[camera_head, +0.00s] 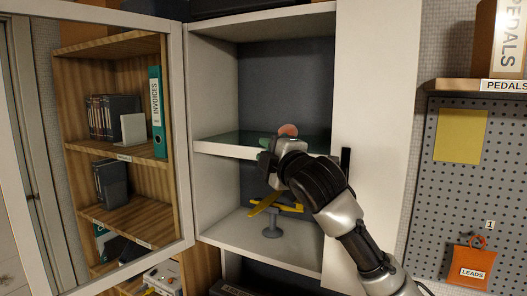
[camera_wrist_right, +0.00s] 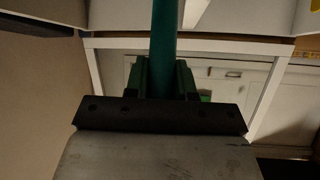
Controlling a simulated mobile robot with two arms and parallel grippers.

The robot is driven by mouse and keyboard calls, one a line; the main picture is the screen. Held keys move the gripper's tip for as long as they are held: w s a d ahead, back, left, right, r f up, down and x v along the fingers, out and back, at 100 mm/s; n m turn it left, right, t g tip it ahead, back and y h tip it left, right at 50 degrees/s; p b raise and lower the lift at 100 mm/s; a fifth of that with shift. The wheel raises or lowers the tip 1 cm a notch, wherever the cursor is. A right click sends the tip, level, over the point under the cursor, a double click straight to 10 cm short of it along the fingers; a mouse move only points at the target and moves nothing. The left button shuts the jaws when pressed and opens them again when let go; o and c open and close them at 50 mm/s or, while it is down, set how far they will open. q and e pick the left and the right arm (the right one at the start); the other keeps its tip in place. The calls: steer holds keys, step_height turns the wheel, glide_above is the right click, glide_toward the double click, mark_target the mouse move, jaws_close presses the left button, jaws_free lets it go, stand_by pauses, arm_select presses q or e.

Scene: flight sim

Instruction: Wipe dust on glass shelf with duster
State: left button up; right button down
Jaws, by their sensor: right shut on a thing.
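The glass shelf (camera_head: 243,141) is a dark greenish pane behind a white front edge, inside the open white cabinet. My right gripper (camera_head: 270,150) is at the shelf's front edge, at about shelf height. In the right wrist view, my right gripper (camera_wrist_right: 163,80) is shut on a teal rod, which looks like the duster's handle (camera_wrist_right: 163,35). A small pinkish thing (camera_head: 288,130) shows just above the gripper in the head view; it may be the duster's head. I cannot make out dust on the glass. My left gripper is not in view.
A yellow model on a grey stand (camera_head: 272,222) is on the shelf below, close under my right arm. A white-framed door (camera_head: 187,120) stands open at left, with a wooden bookcase seen in its pane. A pegboard (camera_head: 450,190) hangs at right.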

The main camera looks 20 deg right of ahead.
steer(key=w+a, duration=0.4)
steer(key=w, duration=0.1)
steer(key=shift+w+a, duration=0.15)
steer(key=shift+w, duration=0.1)
stand_by(0.8)
steer(key=s+a+r, duration=0.1)
steer(key=s+a, duration=0.5)
steer(key=a, duration=0.2)
steer(key=s+a+r, duration=0.2)
steer(key=s+a, duration=0.5)
steer(key=a, duration=0.2)
steer(key=shift+s+a+r+b, duration=0.2)
steer(key=shift+s+r+b, duration=0.1)
steer(key=shift+b, duration=0.1)
stand_by(0.3)
steer(key=shift+d, duration=0.1)
